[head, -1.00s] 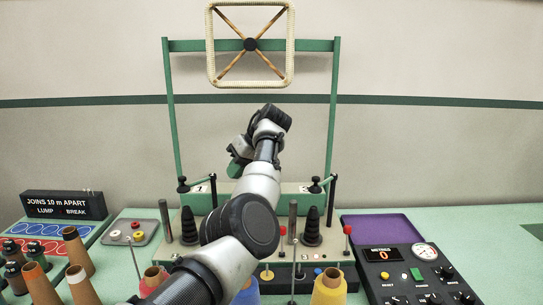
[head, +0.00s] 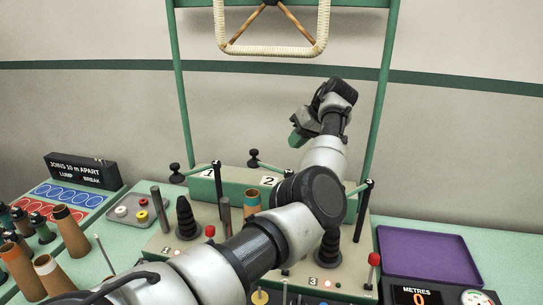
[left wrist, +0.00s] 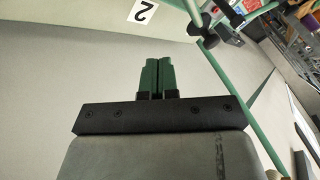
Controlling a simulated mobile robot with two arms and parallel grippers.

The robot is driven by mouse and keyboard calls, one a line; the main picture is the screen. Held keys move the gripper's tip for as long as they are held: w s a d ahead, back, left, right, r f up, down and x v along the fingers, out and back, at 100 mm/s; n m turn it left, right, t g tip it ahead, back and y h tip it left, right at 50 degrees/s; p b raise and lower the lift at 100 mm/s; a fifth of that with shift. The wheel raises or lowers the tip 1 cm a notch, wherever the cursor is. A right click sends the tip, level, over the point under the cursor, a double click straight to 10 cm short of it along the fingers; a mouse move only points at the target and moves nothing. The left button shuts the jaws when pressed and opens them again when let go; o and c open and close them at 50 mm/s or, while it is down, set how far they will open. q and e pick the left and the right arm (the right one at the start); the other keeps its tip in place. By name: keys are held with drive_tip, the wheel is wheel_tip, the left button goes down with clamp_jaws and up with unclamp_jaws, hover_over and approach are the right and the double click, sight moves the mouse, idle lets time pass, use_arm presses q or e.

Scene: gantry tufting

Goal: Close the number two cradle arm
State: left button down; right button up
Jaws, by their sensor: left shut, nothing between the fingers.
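The number two cradle arm (head: 271,165) is a thin green bar with a black knob at its left end, above the white "2" label (head: 269,182) on the green rail. Its right end is partly hidden by my left arm. My left gripper (head: 298,138) is above and right of the knob, apart from it, its green fingers shut and empty. In the left wrist view, the shut fingers (left wrist: 158,78) point towards a pale panel. The "2" label (left wrist: 143,11) is at the top there, with a knobbed green bar to its right. My right gripper is not in view.
The number one cradle arm (head: 195,172) is to the left, and another post (head: 364,208) stands to the right. A green frame (head: 180,85) rises behind, holding a square hoop (head: 270,50). Thread cones and a purple tray (head: 432,258) lie on either side. My left arm covers the machine's middle.

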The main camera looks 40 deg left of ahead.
use_arm(q)
drive_tip(key=s+a+f+p, duration=0.3)
drive_tip(key=s+a+f, duration=0.1)
drive_tip(key=a+f, duration=0.1)
drive_tip(key=shift+s+a+f, duration=0.25)
drive_tip(key=shift+s+f, duration=0.05)
drive_tip(key=shift+f, duration=0.1)
idle(0.3)
